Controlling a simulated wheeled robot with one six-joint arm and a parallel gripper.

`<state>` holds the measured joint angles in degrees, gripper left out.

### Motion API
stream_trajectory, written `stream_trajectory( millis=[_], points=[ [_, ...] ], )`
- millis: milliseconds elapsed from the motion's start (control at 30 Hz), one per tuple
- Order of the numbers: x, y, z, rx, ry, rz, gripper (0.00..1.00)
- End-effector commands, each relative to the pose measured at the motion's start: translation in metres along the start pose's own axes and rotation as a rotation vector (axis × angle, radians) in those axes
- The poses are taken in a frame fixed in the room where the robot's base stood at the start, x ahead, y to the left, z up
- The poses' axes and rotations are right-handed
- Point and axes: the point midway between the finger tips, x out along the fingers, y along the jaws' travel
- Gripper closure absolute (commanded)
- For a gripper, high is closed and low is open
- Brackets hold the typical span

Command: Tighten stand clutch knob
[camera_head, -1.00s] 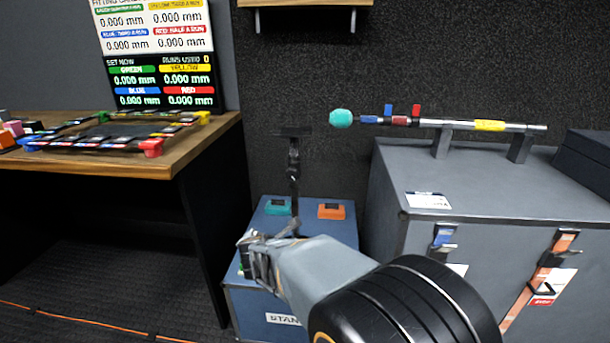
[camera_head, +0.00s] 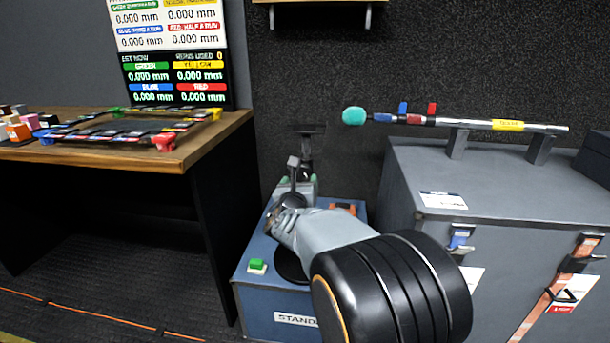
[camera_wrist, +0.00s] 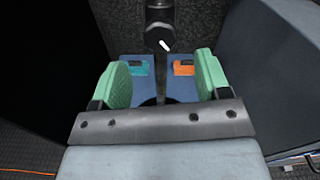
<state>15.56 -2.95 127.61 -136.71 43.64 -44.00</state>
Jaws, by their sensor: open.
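The stand clutch knob (camera_wrist: 158,39) is a dark round knob with a white mark, at the top middle of the wrist view. It sits on the dark stand post (camera_wrist: 160,10), which also shows in the head view (camera_head: 305,145). My gripper (camera_wrist: 163,72) is open, with its green pads wide apart and nothing between them. The knob lies ahead of the pads, in line with the gap between them. In the head view my gripper (camera_head: 297,188) is close to the post, and my arm hides part of it; I cannot make out the knob there.
The stand rises from a blue box (camera_head: 255,295) with a green button (camera_head: 257,266) and an orange block (camera_head: 343,208); a teal block (camera_wrist: 138,68) shows in the wrist view. A grey case (camera_head: 410,185) carrying a metal pole (camera_head: 475,124) stands right, a wooden desk (camera_head: 205,140) left.

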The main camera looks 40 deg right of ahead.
Motion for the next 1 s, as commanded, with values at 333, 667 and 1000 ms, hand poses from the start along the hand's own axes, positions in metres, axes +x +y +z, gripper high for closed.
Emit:
stream_trajectory(
  millis=[333, 667, 1000],
  points=[
    [0.056, 0.0, -0.001, 0.002, 0.001, 0.0, 0.3],
    [0.073, 0.0, -0.001, 0.001, 0.002, 0.002, 0.3],
    [0.073, 0.0, 0.0, 0.002, 0.002, 0.001, 0.39]
  ],
)
